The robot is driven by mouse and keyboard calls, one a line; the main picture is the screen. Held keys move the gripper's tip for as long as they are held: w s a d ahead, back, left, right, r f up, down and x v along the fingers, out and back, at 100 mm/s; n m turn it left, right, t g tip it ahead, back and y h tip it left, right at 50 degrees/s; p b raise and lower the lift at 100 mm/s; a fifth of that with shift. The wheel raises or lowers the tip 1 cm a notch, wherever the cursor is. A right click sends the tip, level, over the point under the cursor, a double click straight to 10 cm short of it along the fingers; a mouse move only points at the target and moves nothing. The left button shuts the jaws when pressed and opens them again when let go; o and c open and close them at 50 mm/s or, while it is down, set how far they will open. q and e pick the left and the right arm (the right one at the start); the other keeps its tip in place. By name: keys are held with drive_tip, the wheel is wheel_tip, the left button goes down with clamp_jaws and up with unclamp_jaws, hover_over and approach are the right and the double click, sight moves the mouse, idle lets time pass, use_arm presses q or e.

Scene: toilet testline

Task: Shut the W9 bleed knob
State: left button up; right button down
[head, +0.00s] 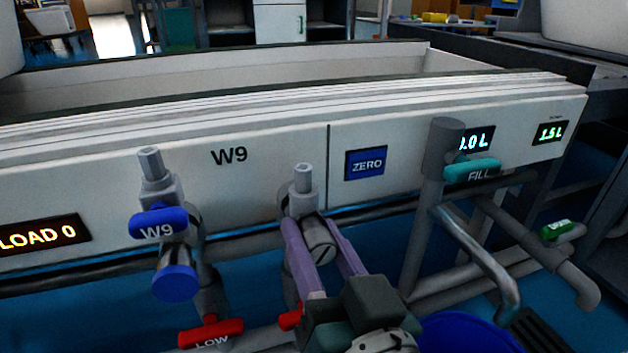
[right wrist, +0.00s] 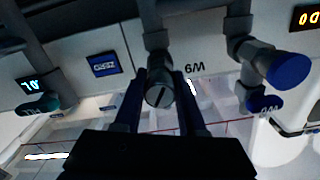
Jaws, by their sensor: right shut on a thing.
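The W9 bleed knob (head: 319,254) is a small grey round knob with a slot across its face. It sits on a grey pipe fitting below and right of the W9 label (head: 229,156). My right gripper (head: 314,236) has its two purple fingers on either side of the knob and is shut on it. In the right wrist view, the knob (right wrist: 159,96) shows between the dark fingers, its slot close to vertical. My left gripper is not in view.
Left stands a valve with a blue W9 handle (head: 158,224) and a blue cap (head: 174,283). Below are a red LOW handle (head: 210,333) and pipes. Right are the ZERO button (head: 366,163), a teal FILL handle (head: 472,172) and a green handle (head: 557,228). A blue bucket (head: 470,333) stands low.

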drive_tip(key=m, duration=0.3)
drive_tip(key=shift+p, duration=0.3)
drive_tip(key=m, duration=0.2)
drive_tip(key=shift+m, duration=0.3)
drive_tip(key=m, duration=0.6)
drive_tip(key=shift+c, duration=2.4)
unclamp_jaws()
drive_tip(key=shift+r, duration=0.1)
drive_tip(key=shift+a+r, duration=0.1)
drive_tip(key=shift+r, duration=0.05)
